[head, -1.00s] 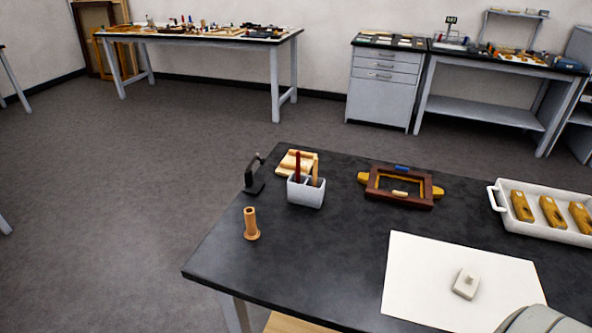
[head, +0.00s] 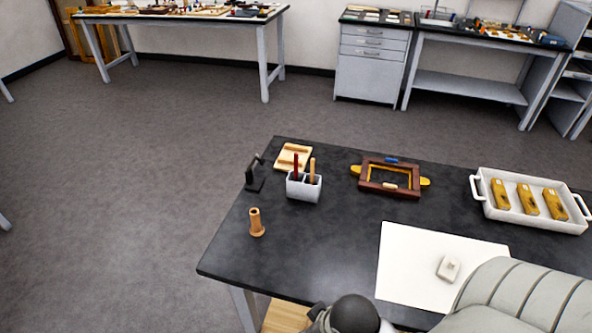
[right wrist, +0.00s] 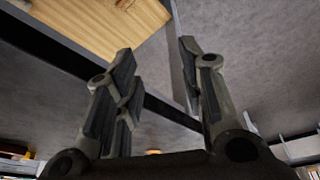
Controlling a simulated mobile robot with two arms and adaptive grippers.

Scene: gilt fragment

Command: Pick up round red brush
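A thin upright red handle (head: 296,167), which looks like the red brush, stands in the left part of a small white divided holder (head: 303,188). Its lower end is hidden inside the holder. A tan wooden handle (head: 312,170) stands in the compartment to its right. My right gripper (right wrist: 155,55) shows in the right wrist view with its fingers spread and nothing between them. It is below the level of the tabletop there. In the head view my right arm comes in at the lower right, far from the holder. My left gripper is not in view.
The black table (head: 310,235) also bears a dark stand (head: 254,177), a wooden cylinder (head: 256,224), a light wooden piece (head: 293,157), a brown frame (head: 370,186), a white sheet (head: 415,275) with a small block (head: 448,268), and a white tray (head: 480,195). The table's middle is clear.

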